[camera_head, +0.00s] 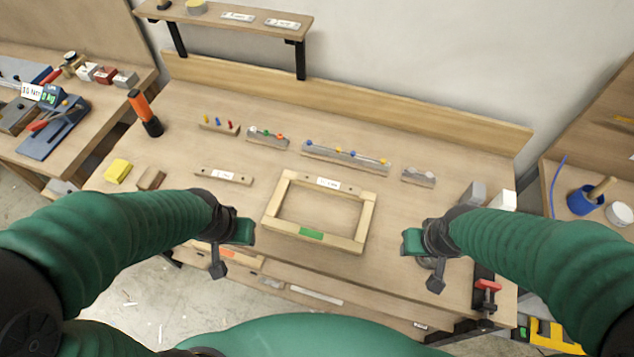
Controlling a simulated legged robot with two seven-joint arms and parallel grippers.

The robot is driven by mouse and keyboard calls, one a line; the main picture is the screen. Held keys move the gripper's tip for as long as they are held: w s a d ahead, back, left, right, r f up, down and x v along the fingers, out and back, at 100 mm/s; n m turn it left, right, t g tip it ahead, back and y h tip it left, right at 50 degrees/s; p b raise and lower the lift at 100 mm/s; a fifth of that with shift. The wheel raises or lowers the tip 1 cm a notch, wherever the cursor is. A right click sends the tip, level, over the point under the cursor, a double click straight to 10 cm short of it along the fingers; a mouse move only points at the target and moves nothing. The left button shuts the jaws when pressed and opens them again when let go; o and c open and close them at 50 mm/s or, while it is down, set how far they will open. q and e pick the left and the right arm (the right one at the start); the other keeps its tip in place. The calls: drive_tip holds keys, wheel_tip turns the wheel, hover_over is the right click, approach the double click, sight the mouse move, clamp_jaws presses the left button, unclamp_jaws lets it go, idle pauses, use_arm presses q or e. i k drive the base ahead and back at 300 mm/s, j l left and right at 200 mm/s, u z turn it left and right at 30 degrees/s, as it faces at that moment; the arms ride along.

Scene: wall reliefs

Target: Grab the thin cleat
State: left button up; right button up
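A thin wooden strip with a white label (223,176), which looks like the cleat, lies flat on the workbench left of centre. The label's text is too small to read. A rectangular wooden frame (279,235) lies to its right, with a label on its far rail and a green patch on its near rail. My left gripper (230,252) is over the bench's front edge, nearer than the strip and apart from it. My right gripper (424,264) is at the front right, beyond the frame's right side. Neither visibly holds anything; their finger gaps are unclear.
Behind the strip stand small racks with coloured pegs (345,157). A yellow block (117,171), a brown block (151,179) and an orange-black torch (145,113) are at the left. A red-handled clamp (487,287) is on the right front edge. A shelf (228,21) overhangs the back.

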sight(314, 180)
drive_tip(key=i+j, duration=0.15)
drive_tip(key=j, duration=0.25)
drive_tip(key=i+j, duration=0.1)
drive_tip(key=j, duration=0.25)
drive_tip(key=i+j, duration=0.15)
drive_tip(key=j, duration=0.25)
